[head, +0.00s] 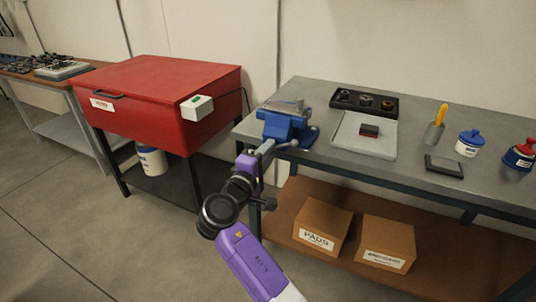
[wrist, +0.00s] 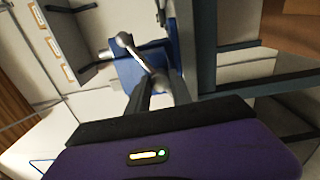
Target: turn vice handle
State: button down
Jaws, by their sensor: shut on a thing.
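The blue vice (head: 284,122) is mounted at the left front corner of the grey workbench (head: 310,98). Its metal handle (head: 287,144) shows below the jaws, at the bench's front edge. In the wrist view the handle (wrist: 143,58) is a slanted silver bar with a rounded end, in front of the blue vice body (wrist: 130,75). My gripper (wrist: 152,88) is shut on the handle, with its dark fingers at the bar's lower part. In the head view my gripper (head: 264,150) reaches up to the vice from below, and the exact contact is hard to make out.
A red cabinet (head: 150,85) with a small white box (head: 197,108) stands left of the bench. Cardboard boxes (head: 320,226) sit on the lower shelf. Floor at left is clear.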

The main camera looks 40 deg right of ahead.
jog(key=shift+d, duration=0.15)
jog(key=c, duration=1.1)
grip_release()
jog(key=shift+d, duration=0.1)
jog(key=shift+c, duration=0.2)
jog(key=v, duration=0.8)
jog(key=shift+w+r, duration=0.1)
